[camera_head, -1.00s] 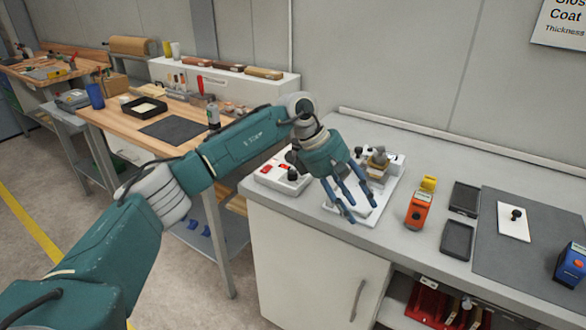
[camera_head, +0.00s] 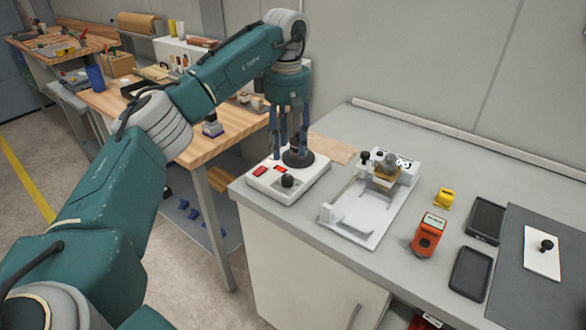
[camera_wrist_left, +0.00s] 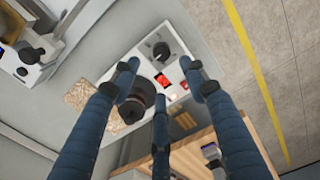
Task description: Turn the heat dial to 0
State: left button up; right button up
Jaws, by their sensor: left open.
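A white control box (camera_head: 316,174) stands at the left end of the grey bench. It carries red switches (camera_head: 260,170), a small black knob (camera_head: 288,181) at the front and a wider black dial (camera_head: 298,158) further back. No label can be read, so I cannot tell which is the heat dial. My left gripper (camera_head: 289,148) points down over the wider dial, fingers apart, with nothing held. In the left wrist view the wider dial (camera_wrist_left: 143,92) lies below, partly hidden by the fingers; the small knob (camera_wrist_left: 161,50) is beyond them. Contact cannot be judged. My right gripper is not seen.
Right of the box stands a white coater (camera_head: 367,213) with a metal-and-black mechanism. An orange device (camera_head: 428,235), a yellow piece (camera_head: 443,198) and dark trays (camera_head: 471,273) lie further right. A wooden workbench (camera_head: 205,152) adjoins on the left.

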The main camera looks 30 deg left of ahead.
aim_at(287, 176)
pick_arm(q)
jog(key=f, duration=0.4)
jog(key=f+p, duration=0.1)
jog(key=f, duration=0.1)
jog(key=shift+s+f, duration=0.1)
jog(key=shift+s, duration=0.3)
jog(key=shift+w+f, duration=0.1)
jog(key=shift+f, duration=1.55)
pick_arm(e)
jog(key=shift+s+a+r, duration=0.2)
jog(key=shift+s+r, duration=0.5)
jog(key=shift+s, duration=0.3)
pick_arm(q)
grip_shut()
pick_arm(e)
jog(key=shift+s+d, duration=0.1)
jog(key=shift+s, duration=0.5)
